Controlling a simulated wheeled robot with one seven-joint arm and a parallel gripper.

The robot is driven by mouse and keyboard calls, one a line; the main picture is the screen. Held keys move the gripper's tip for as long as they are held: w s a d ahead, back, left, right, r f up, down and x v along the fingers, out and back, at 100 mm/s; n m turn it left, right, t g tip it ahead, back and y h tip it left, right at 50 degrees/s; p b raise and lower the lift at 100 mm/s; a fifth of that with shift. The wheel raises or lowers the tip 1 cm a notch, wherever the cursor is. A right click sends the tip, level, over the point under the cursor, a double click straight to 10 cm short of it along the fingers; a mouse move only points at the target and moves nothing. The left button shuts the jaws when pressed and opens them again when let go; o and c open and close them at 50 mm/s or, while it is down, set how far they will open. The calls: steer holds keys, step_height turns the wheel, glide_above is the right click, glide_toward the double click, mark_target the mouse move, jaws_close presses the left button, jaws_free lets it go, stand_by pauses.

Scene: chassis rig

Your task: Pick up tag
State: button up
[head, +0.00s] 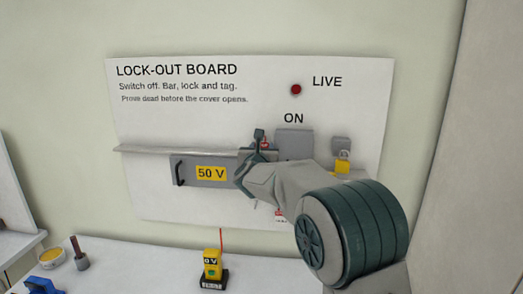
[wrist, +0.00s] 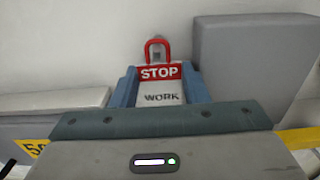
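The tag (wrist: 160,88) is a small white plate with a red top band reading STOP and the word WORK below. A red loop (wrist: 157,48) stands at its top edge, in front of a small grey piece on the wall. My gripper (wrist: 160,92) has its blue-grey fingers along both sides of the tag, with no clear gap. In the head view my gripper (head: 257,147) is at the board, by the right end of the 50 V cover, and mostly hides the tag.
The lock-out board (head: 150,125) has a narrow ledge, a 50 V cover (head: 190,172) with a handle, a grey box (head: 295,143) and a yellow padlock (head: 341,167). A red lamp (head: 296,89) is marked LIVE. A yellow tester (head: 212,265) stands on the bench below.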

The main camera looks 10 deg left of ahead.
steer(key=shift+c, duration=1.2)
steer(key=shift+r+b, duration=0.1)
steer(key=shift+b, duration=0.35)
